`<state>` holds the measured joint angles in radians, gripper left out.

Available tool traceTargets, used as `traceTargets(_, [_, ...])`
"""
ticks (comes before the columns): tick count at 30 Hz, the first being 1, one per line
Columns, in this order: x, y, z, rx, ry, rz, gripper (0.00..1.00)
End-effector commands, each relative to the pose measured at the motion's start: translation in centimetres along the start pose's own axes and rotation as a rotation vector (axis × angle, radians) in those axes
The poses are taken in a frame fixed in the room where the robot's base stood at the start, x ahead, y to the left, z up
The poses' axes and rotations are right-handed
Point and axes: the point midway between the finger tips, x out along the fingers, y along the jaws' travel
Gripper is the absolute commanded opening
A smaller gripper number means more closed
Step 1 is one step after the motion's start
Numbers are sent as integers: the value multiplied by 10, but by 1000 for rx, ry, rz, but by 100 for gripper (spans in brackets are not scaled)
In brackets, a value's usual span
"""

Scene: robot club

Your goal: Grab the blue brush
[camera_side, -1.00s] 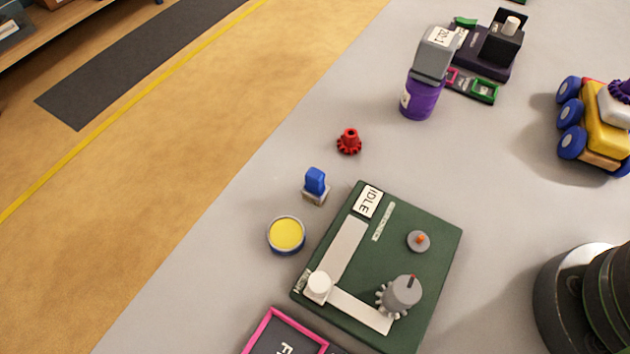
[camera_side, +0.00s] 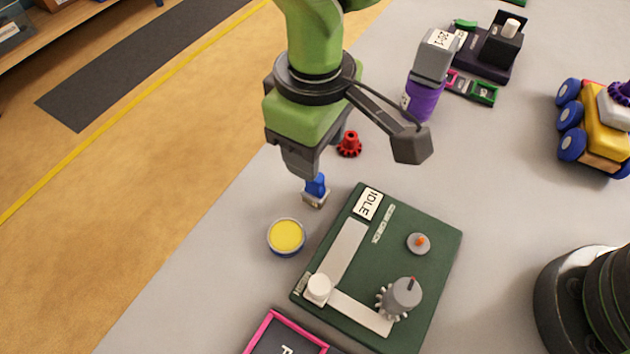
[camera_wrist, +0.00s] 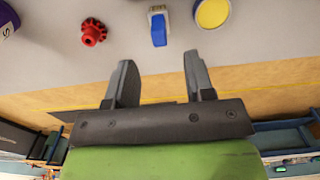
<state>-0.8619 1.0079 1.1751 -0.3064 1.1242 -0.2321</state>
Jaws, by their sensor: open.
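The blue brush (camera_side: 315,188) stands on the grey table, with a blue handle on top and a pale block below. In the wrist view the brush (camera_wrist: 158,28) lies beyond the fingertips, roughly in line with the gap between them. My gripper (camera_wrist: 158,58) is open and empty there, its two grey fingers spread apart. In the side view my gripper (camera_side: 302,172) is above and just behind the brush, and its fingers hide part of the handle's top. I cannot tell whether they touch it.
A tin with yellow contents (camera_side: 286,237) stands close to the brush, and a red gear piece (camera_side: 349,144) is on its other side. A green board (camera_side: 440,240) with a grey gear lies to the right. A purple container (camera_side: 424,98) stands farther back.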

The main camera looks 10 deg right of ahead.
Motion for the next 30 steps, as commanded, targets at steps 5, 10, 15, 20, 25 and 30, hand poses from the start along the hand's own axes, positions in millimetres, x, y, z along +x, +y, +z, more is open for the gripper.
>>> traceTargets(5, [21,1,0,3,-1,0,49])
traceTargets(10, [38,1,3,3,-3,-1,49])
traceTargets(15, [64,1,5,4,-2,0,49])
traceTargets(20, [74,1,4,5,1,0,49])
traceTargets(25, [74,1,4,5,1,0,49])
traceTargets(30, [74,1,4,5,1,0,14])
